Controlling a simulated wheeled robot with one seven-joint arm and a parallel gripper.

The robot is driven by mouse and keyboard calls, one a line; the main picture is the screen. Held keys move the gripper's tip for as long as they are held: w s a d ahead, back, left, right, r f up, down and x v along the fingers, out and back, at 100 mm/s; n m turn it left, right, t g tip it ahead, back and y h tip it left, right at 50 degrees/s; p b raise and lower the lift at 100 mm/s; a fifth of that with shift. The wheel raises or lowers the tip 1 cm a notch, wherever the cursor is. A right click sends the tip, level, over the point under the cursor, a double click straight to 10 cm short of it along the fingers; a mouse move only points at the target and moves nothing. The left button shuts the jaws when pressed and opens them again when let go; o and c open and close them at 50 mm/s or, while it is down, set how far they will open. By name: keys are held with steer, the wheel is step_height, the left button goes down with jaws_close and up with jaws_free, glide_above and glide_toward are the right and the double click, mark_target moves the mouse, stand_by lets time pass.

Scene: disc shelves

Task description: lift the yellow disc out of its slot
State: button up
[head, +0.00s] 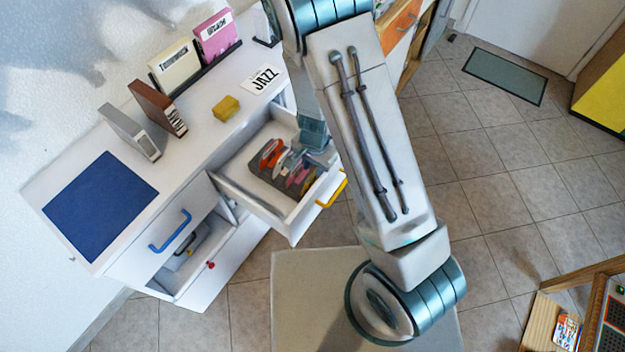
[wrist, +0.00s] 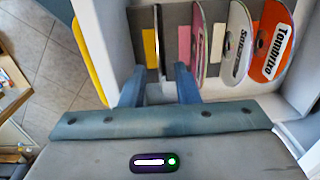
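An edge-on disc (wrist: 160,42), dark with a thin pale-yellow edge, stands upright in the rack (wrist: 203,13) inside the open drawer. Its face is turned away, so its colour is hard to tell; a yellow tab (wrist: 150,48) is beside it. My gripper (wrist: 160,77) is open, its two blue fingers on either side of this disc's near edge, with a visible gap on each side. In the head view my gripper (head: 296,160) is down over the rack and hides part of it.
A pink disc (wrist: 197,42), a white disc (wrist: 237,42) and an orange disc (wrist: 272,42) stand to the right in the wrist view. The drawer's yellow handle (head: 332,190) is at its front. A yellow block (head: 226,108) lies on the white cabinet top.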

mark_target(312, 180)
step_height(312, 180, down, 2)
steer(key=shift+f, duration=0.25)
jaws_close()
steer(key=shift+r, duration=0.1)
